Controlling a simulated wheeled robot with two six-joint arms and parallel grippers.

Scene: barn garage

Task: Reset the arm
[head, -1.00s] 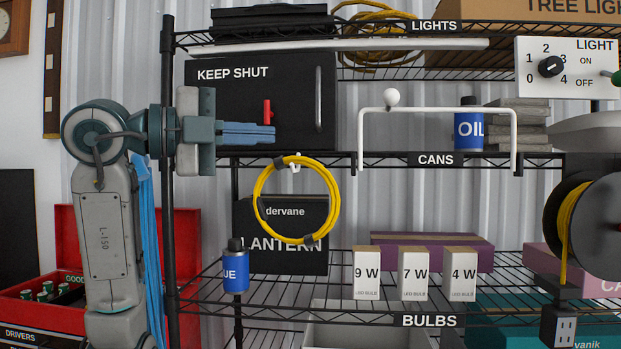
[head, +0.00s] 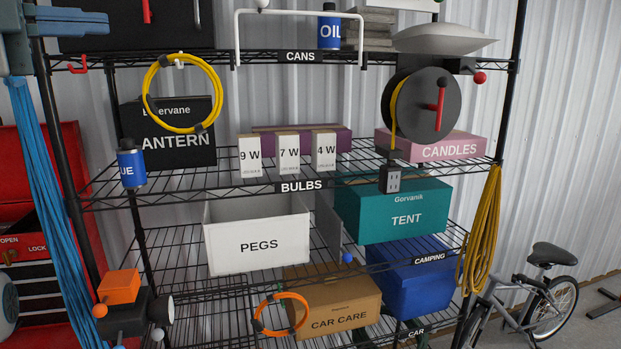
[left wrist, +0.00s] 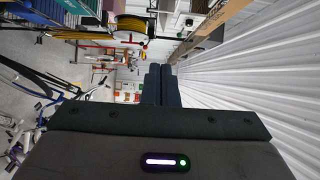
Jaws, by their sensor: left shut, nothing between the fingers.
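My left gripper (head: 75,15) is at the upper left corner of the head view, in front of the shelf's left post and the black cabinet. Its fingers point right and are together with nothing between them. In the left wrist view the two dark fingers (left wrist: 161,84) lie side by side, closed and empty. Most of my left arm is outside the head view. My right gripper is in neither view.
The wire shelf holds a lantern box (head: 168,133), pegs bin (head: 257,242), tent box (head: 393,208) and cable reel (head: 425,112). A yellow cable loop (head: 184,127) hangs below the gripper's level. A bicycle (head: 530,300) stands right. Blue rope (head: 50,200) hangs left.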

